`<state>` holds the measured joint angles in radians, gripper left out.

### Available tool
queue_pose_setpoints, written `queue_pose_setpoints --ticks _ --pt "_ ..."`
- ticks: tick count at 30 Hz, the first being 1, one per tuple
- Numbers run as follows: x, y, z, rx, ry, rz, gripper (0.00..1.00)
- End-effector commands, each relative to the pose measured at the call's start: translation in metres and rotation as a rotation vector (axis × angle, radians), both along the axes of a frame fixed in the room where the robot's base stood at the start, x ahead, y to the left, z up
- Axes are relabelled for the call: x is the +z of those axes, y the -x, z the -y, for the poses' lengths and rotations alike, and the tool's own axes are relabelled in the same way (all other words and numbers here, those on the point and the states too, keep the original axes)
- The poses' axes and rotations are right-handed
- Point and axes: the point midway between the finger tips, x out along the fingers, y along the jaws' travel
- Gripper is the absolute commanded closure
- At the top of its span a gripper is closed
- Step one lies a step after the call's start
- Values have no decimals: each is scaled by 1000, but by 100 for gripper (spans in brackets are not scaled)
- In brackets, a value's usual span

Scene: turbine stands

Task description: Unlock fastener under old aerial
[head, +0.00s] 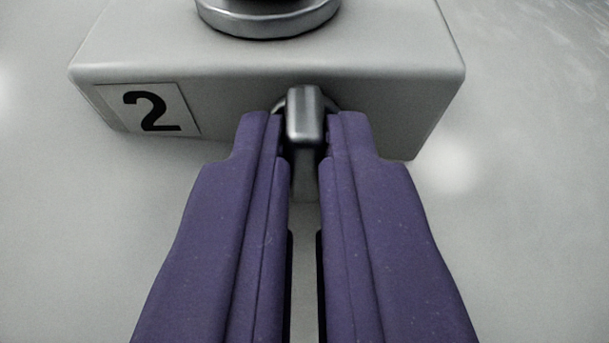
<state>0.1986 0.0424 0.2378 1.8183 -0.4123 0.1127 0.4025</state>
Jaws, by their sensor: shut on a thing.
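A grey metal fastener (305,118) sticks out from the front face of a pale grey block (390,98). My gripper (303,140) has purple fingers and comes up from the bottom of the head view. Its fingertips are shut on the fastener, one on each side. The fastener's lever points toward me and looks upright. A round metal base (268,20) stands on top of the block; it may belong to the aerial, whose upper part is out of view.
A white label (150,110) with a black 2 is on the left of the block's front face. The pale surface (530,200) around the block is clear on both sides.

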Motion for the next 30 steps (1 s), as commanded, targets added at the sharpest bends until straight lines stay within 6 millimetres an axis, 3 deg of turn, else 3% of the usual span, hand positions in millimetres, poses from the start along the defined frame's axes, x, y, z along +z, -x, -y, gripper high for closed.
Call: queue_pose_setpoints --ticks 9,10,11,20,30 --pt "-1 0 0 0 3 -3 100" --pt "-1 0 0 0 3 -3 82" --pt "-1 0 0 0 3 -3 79" --pt "1 2 0 0 2 -1 79" --pt "27 54 -1 1 2 -1 79"
